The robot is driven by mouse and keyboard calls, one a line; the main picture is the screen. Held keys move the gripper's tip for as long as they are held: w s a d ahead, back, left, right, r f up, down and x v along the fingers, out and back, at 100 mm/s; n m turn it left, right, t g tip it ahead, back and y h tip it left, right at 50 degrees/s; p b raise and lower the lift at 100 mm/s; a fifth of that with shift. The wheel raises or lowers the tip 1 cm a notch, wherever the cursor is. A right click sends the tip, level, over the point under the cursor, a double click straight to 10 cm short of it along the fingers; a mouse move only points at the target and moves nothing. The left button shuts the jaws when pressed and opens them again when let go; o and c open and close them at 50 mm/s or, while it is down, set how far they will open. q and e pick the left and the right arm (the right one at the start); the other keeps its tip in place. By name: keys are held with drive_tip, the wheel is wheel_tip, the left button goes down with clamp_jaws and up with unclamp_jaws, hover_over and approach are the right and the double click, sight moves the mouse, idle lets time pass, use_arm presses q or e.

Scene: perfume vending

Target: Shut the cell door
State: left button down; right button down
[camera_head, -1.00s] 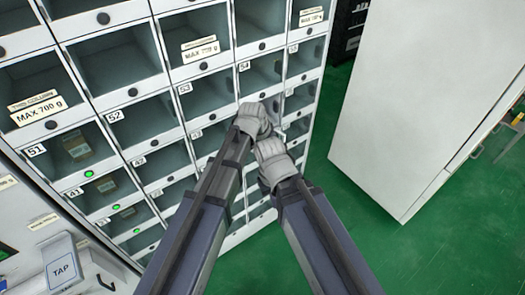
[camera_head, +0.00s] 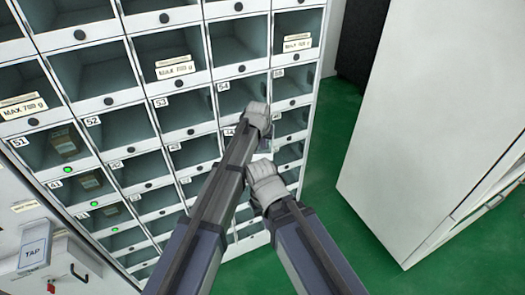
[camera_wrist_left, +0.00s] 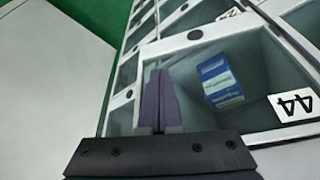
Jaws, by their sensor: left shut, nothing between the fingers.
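A locker wall (camera_head: 130,140) of numbered cells fills the left and middle of the head view. In the left wrist view, the cell labelled 44 (camera_wrist_left: 292,103) is close, with a blue box (camera_wrist_left: 220,80) inside its grey frame. My left gripper (camera_wrist_left: 158,100) is shut and empty at the left part of that cell's frame. In the head view, my left gripper (camera_head: 262,108) is just below cell 54 and covers much of what lies behind it. My right gripper (camera_head: 262,165) is below it; its fingers are hidden. How far the cell's door stands open cannot be told.
A tall white panel (camera_head: 430,110) stands at the right, with green floor (camera_head: 335,180) between it and the lockers. A grey unit with a TAP reader (camera_head: 35,252) is at the lower left. Several cells at left show green lights.

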use_arm(q)
drive_tip(key=shift+w, duration=1.95)
